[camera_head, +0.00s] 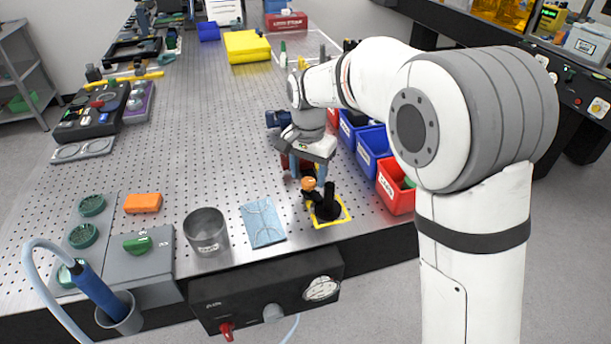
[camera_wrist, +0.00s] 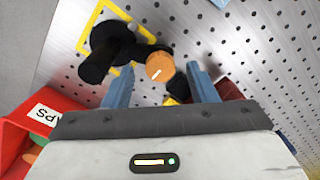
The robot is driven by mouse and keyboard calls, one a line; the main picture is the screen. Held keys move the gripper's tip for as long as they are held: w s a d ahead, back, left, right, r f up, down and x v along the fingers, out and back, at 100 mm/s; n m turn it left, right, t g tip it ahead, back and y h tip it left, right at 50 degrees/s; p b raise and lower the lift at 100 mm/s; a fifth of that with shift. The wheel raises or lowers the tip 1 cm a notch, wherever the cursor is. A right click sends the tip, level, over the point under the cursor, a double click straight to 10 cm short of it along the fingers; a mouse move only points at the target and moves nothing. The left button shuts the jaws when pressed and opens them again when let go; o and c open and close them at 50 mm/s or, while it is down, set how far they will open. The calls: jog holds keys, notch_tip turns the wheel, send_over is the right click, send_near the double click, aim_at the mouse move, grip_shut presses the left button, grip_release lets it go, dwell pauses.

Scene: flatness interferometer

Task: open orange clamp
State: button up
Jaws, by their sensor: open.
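The orange clamp knob (camera_head: 309,184) sits on a black post holder (camera_head: 327,207) that stands inside a yellow outline near the table's front edge. In the wrist view the round orange knob (camera_wrist: 160,67) has a white mark on its face and juts from the black post mount (camera_wrist: 108,50). My gripper (camera_wrist: 160,88) is open, with one blue finger on each side of the knob in that view. No contact with the knob shows. In the head view my gripper (camera_head: 307,175) is just above and behind the knob, and my wrist hides part of the area behind it.
Red (camera_head: 395,190) and blue (camera_head: 372,149) bins line the right side, close to my arm. A blue cloth (camera_head: 263,222) and a grey cup (camera_head: 206,232) lie left of the post. An orange block (camera_head: 142,203) lies farther left. The perforated table's middle (camera_head: 215,130) is clear.

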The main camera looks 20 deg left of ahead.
jog(key=shift+f, duration=0.75)
